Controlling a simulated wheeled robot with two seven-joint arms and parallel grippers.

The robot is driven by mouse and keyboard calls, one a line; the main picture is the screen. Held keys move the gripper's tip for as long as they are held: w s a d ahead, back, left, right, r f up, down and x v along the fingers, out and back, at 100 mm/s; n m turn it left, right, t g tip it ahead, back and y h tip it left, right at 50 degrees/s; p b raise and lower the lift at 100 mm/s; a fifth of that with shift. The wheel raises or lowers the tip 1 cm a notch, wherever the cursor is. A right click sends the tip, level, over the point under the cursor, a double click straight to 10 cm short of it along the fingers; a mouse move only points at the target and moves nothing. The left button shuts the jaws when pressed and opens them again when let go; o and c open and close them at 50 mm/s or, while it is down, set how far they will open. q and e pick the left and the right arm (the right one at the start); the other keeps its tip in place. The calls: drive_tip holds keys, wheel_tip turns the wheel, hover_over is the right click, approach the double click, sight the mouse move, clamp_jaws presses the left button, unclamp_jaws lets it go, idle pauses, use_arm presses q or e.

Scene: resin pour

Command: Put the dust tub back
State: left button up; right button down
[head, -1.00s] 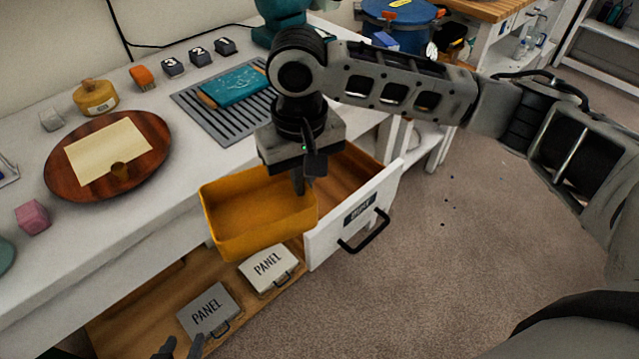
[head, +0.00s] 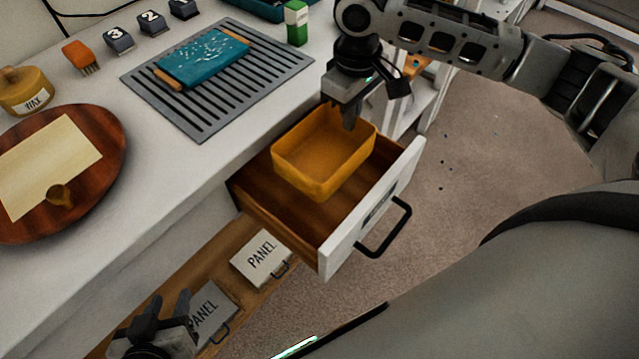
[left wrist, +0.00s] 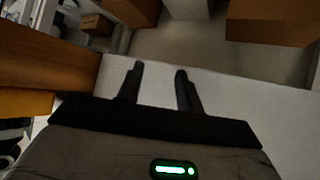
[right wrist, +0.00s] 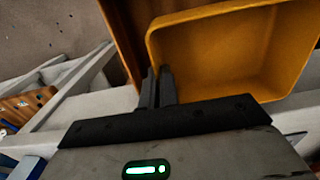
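The dust tub (head: 308,168) is an empty, open-topped yellow-orange box. It is upright over the open wooden drawer (head: 262,192), with its lower part within the drawer's outline; I cannot tell whether it touches the drawer floor. My right gripper (head: 350,122) points down at the tub's far-right wall, its fingers close together on the rim. The right wrist view shows the fingers (right wrist: 160,85) at the tub's edge (right wrist: 152,45). My left gripper (head: 168,312) is open and empty at the lower left, near the panels; its parted fingers show in the left wrist view (left wrist: 157,85).
The drawer's white front (head: 375,212) with a black handle (head: 388,232) sticks out over the floor. Two panels (head: 262,258) lie on the low shelf. The bench holds a slatted grey mat (head: 275,70) with a teal piece, and a round wooden board (head: 105,150).

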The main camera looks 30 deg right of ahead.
wheel_tip(320, 180, down, 10)
drive_tip(key=shift+f+b, duration=0.1)
drive_tip(key=shift+b, duration=0.4)
drive_tip(key=c, duration=1.7)
unclamp_jaws()
wheel_tip(320, 180, up, 12)
drive_tip(key=shift+r+p, duration=0.1)
drive_tip(key=shift+p, duration=0.6)
